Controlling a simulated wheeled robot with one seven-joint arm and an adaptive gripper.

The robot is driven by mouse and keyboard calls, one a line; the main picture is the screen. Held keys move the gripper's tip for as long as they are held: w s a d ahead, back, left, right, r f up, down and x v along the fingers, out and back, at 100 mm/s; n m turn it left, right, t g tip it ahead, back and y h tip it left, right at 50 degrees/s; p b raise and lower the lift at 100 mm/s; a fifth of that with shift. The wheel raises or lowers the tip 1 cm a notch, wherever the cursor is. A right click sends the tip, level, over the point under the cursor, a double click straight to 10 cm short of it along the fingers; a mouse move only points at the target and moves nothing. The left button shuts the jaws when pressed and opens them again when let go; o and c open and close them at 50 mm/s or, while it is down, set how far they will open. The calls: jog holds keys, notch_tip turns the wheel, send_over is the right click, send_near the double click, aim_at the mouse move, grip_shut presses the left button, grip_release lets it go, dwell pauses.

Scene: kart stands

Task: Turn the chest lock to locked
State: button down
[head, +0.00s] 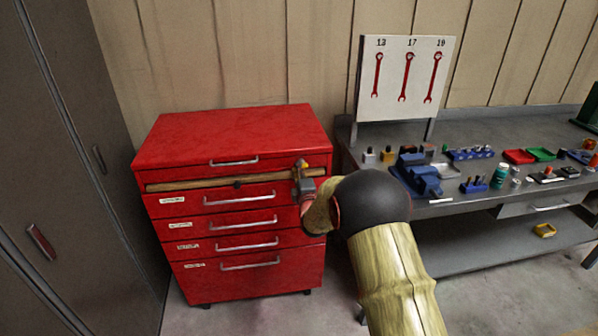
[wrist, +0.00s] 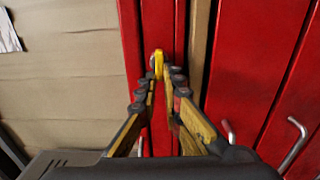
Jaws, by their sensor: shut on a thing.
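The red tool chest (head: 232,137) stands left of the workbench. A small yellow lock piece (head: 301,162) shows at the upper right of its front, near the top drawer. It also shows in the wrist view (wrist: 158,61), at the tips of my fingers. My gripper (head: 303,172) is at this corner, its fingers closed on the yellow piece; in the wrist view the gripper (wrist: 165,78) points at the red front. The fingers cover part of the lock, and I cannot read any lock marking.
A tan bar (head: 200,182) runs across the chest front below the top drawer. Drawer handles (head: 240,198) stick out beneath it. A grey workbench (head: 470,202) with tools and small bins stands at right, and a dark cabinet (head: 60,150) at left.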

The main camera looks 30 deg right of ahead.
jog(key=c, duration=2)
grip_release()
jog(key=shift+o, duration=0.2)
jog(key=v, duration=1.2)
